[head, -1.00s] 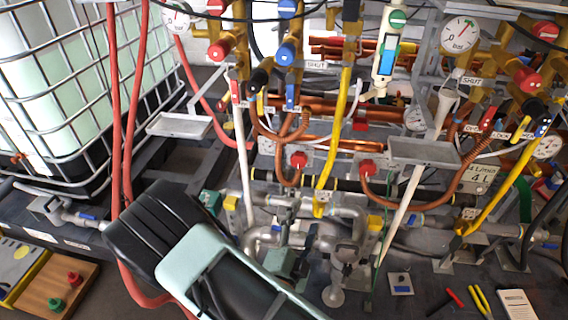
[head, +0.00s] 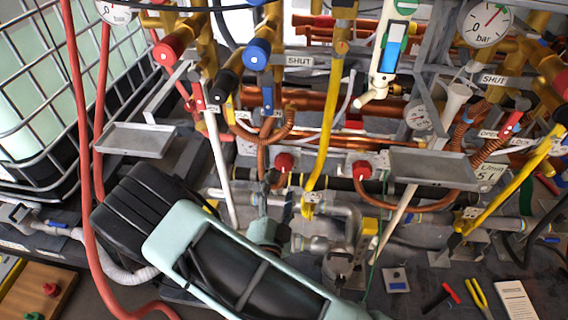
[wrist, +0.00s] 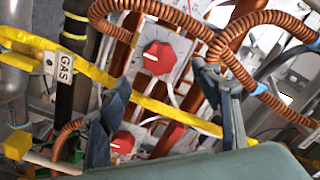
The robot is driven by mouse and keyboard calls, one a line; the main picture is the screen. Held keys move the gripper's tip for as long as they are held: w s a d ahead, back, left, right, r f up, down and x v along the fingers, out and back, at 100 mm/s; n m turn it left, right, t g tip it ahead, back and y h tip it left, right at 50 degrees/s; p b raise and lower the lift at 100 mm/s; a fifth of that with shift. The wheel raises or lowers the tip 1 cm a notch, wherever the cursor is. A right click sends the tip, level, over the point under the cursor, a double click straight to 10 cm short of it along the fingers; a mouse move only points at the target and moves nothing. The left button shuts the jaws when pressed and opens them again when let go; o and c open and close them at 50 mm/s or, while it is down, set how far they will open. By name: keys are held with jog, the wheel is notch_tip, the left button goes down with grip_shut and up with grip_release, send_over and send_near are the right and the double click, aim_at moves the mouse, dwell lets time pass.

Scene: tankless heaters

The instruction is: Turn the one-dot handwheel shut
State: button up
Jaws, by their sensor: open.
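No dot marking is readable, so I cannot tell which handwheel has one dot. Round valve wheels hang from the brass pipework in the head view: a red one (head: 167,51), a black one (head: 228,83) and a blue one (head: 257,54). Lower down are two small red knobs, a left one (head: 284,162) and a right one (head: 361,170). The wrist view shows a red knob (wrist: 157,57) with a white pointer on a dial, and another red knob (wrist: 122,143) lower. My gripper (wrist: 165,78) is open, its dark fingers on either side of the view, apparently empty.
Copper coils (wrist: 238,68) and a yellow pipe (wrist: 165,107) cross close around my fingers. Grey trays (head: 130,139) stick out on both sides. A caged tank (head: 40,90) stands left. Pliers (head: 478,298) and a notepad (head: 515,300) lie on the floor at right.

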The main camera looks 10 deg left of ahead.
aim_at(283, 166)
jog(key=w, duration=0.5)
jog(key=w+b, duration=0.1)
jog(key=w, duration=0.2)
jog(key=shift+w+a, duration=0.25)
jog(key=c, duration=1.2)
jog(key=shift+o, duration=0.2)
jog(key=shift+m, duration=0.3)
